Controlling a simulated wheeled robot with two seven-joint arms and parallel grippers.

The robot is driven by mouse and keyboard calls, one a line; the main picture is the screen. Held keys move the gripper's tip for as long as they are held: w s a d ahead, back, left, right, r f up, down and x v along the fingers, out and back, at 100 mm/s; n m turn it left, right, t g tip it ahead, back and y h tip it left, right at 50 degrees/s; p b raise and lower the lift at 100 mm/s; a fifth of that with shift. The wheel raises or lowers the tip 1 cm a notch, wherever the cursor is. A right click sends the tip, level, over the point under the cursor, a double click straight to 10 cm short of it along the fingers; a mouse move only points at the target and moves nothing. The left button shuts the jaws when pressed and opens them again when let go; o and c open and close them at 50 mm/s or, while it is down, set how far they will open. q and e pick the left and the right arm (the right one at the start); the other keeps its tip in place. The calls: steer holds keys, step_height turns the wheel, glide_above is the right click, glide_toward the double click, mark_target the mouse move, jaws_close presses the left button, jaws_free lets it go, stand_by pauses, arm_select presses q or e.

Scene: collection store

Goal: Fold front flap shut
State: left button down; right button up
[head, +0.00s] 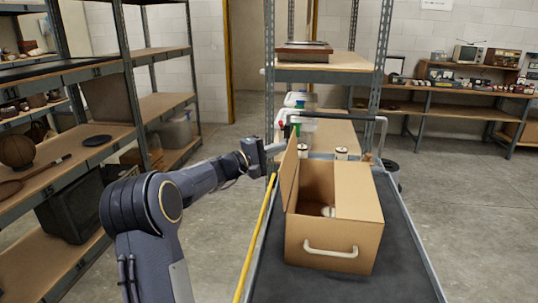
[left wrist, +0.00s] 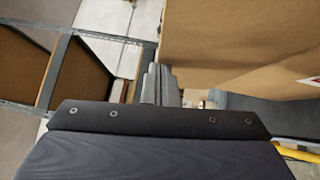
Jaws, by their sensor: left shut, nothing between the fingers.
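A brown cardboard box (head: 322,245) with a white handle on its near face stands on the dark cart top. Its left flap (head: 290,172) stands up, leaning slightly outward. A right-hand panel (head: 358,192) lies across the right part of the top, and the left part is open. I cannot clearly make out a separate front flap. My left gripper (head: 283,147) is at the far left of the box, beside the raised flap. In the left wrist view its fingers (left wrist: 160,85) are shut and empty, close beside cardboard (left wrist: 240,40). Contact is unclear. My right gripper is out of view.
The cart (head: 405,275) has a dark mat, a rear rail and a yellow bar (head: 258,235) on its left. White-topped containers (head: 341,152) stand behind the box. Shelving (head: 100,150) runs along the left. The floor at right is clear.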

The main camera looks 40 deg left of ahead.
arm_select(q)
steer(key=w+d+f+m+g+y+p, duration=0.3)
steer(key=d+p, duration=0.2)
steer(key=d, duration=0.2)
steer(key=w+d+f+m+g+y+p, duration=0.2)
steer(key=w+d+f+m+g+p, duration=0.1)
steer(key=d+p, duration=0.3)
steer(key=shift+w+d+f+m+g+y, duration=0.4)
steer(key=shift+w+d+m+g, duration=0.3)
steer(key=shift+d+m+g, duration=0.15)
steer(key=shift+r, duration=0.15)
stand_by(0.6)
